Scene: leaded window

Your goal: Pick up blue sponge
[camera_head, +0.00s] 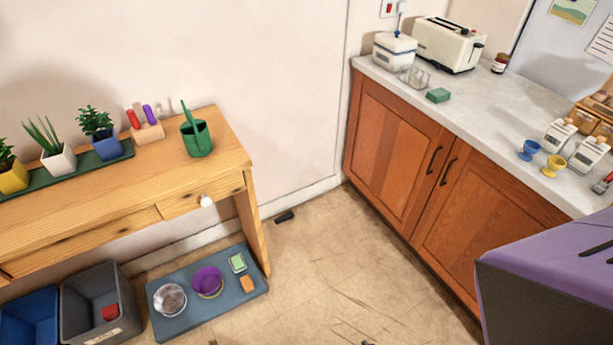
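I see no clearly blue sponge. On the floor mat, a green and white block (238,263) and an orange block (247,284) lie beside two bowls. A red block (110,312) lies in the grey bin. Neither of my grippers is in view.
A toaster (448,44), a white box (394,50), a clear rack (413,76) and egg cups (530,150) stand on the counter. A wooden table (90,215) stands left. A large purple shape (550,265) fills the lower right. Floor between is mostly clear.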

